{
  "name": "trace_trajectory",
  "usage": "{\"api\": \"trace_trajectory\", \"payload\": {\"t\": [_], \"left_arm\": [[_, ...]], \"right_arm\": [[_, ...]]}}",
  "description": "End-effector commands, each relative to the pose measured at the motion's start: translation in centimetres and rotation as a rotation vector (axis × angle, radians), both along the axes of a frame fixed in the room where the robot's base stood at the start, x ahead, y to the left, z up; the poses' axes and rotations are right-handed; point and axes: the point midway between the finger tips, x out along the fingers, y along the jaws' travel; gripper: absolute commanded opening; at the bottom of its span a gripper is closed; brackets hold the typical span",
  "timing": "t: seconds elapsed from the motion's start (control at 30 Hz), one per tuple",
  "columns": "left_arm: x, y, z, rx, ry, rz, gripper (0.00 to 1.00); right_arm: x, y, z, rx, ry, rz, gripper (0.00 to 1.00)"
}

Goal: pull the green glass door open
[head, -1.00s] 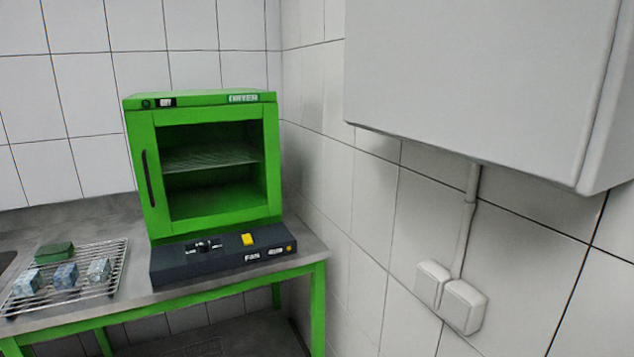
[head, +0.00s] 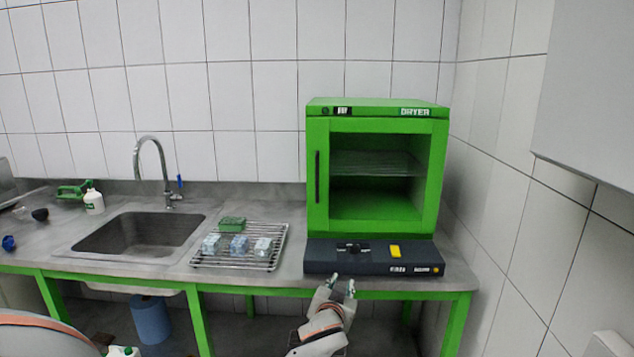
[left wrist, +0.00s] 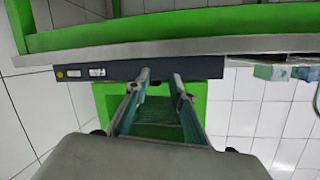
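The green dryer (head: 378,107) stands on the right part of the bench. Its green-framed glass door (head: 428,190) looks shut, with a wire shelf visible behind the glass. The black vertical handle (head: 317,177) is on the door's left side. My left gripper (head: 338,287) is open and empty, in front of the bench edge, below and apart from the handle. In the left wrist view, which looks upside down, its two fingers (left wrist: 161,78) are apart, with the green dryer (left wrist: 105,95) behind them. The handle is not clear there. My right gripper is not in view.
The tiled wall and a grey cabinet (head: 590,100) are on the right.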

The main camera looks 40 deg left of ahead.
Motion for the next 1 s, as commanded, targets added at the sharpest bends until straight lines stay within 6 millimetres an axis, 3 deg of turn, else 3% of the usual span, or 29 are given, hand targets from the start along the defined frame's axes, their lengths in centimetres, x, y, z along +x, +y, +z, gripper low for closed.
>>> {"api": "trace_trajectory", "payload": {"t": [0.03, 0.2, 0.3, 0.4, 0.6, 1.0], "left_arm": [[1.8, 1.5, 4.4, -0.003, -0.053, 0.053, 0.23], [4.7, 6.1, 15.8, -0.037, -0.198, 0.228, 0.23], [5.2, 8.1, 21.0, -0.062, -0.268, 0.308, 0.23], [5.3, 9.4, 24.5, -0.079, -0.318, 0.361, 0.23], [5.5, 10.6, 26.6, -0.09, -0.349, 0.399, 0.23], [9.5, 14.3, 26.7, -0.088, -0.347, 0.397, 0.23]], "right_arm": [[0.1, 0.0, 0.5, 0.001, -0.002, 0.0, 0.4], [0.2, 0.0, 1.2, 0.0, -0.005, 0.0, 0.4], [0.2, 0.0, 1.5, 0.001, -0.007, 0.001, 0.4], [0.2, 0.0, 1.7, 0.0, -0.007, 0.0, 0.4], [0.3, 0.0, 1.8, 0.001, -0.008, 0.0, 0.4], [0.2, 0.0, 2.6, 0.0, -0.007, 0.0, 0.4]]}}
